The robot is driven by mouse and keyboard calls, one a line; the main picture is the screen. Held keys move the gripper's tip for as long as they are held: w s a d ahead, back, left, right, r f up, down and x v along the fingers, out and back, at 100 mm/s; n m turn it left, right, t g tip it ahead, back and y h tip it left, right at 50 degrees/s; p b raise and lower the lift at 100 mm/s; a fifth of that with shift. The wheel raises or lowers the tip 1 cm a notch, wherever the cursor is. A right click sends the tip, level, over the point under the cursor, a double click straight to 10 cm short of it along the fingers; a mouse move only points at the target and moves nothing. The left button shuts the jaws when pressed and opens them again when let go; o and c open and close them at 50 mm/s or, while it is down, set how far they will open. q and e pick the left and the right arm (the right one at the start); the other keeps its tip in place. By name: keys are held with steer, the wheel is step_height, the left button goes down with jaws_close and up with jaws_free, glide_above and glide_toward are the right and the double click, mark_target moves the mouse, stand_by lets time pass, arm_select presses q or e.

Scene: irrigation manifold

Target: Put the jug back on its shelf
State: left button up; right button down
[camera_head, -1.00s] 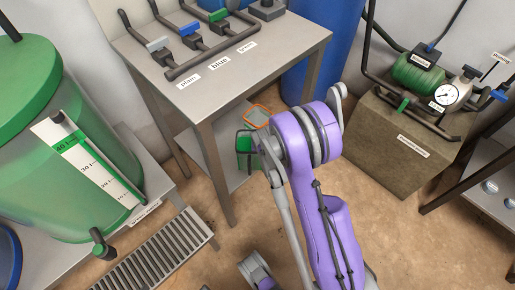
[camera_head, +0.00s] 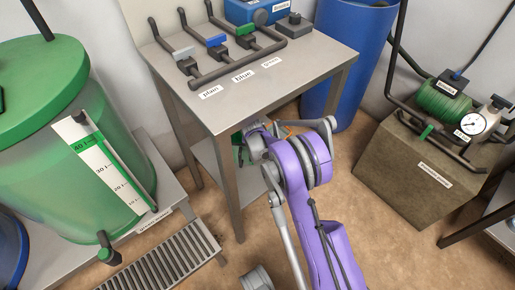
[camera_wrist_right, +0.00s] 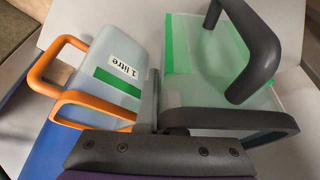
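In the right wrist view, a pale jug with an orange handle and a "1 litre" label (camera_wrist_right: 125,60) lies to the left. A clear container with green bands and dark grey handles (camera_wrist_right: 205,60) is close beside it on the right. My right gripper (camera_wrist_right: 150,110) is right up against them, its dark finger between the two; whether it grips either cannot be told. In the head view my right arm reaches beneath the bench top, where a bit of green (camera_head: 238,152) shows by the lower shelf (camera_head: 212,160). The fingertips are hidden there. My left gripper is out of view.
The steel bench (camera_head: 285,65) carries valves labelled plain and blue; its top edge and legs surround the reach. A green tank (camera_head: 45,150) and floor grate (camera_head: 175,250) are left. A blue barrel (camera_head: 345,70) and pump block (camera_head: 420,175) are right.

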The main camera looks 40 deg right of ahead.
steer(key=shift+f+b, duration=0.35)
steer(key=shift+f, duration=1.1)
steer(key=shift+f, duration=0.2)
steer(key=c, duration=1)
jaws_free()
steer(key=shift+s, duration=0.1)
steer(key=shift+c, duration=0.2)
steer(key=shift+r, duration=0.15)
steer(key=shift+s+r, duration=0.1)
steer(key=shift+r, duration=0.25)
steer(key=p+v, duration=0.2)
steer(key=v, duration=0.5)
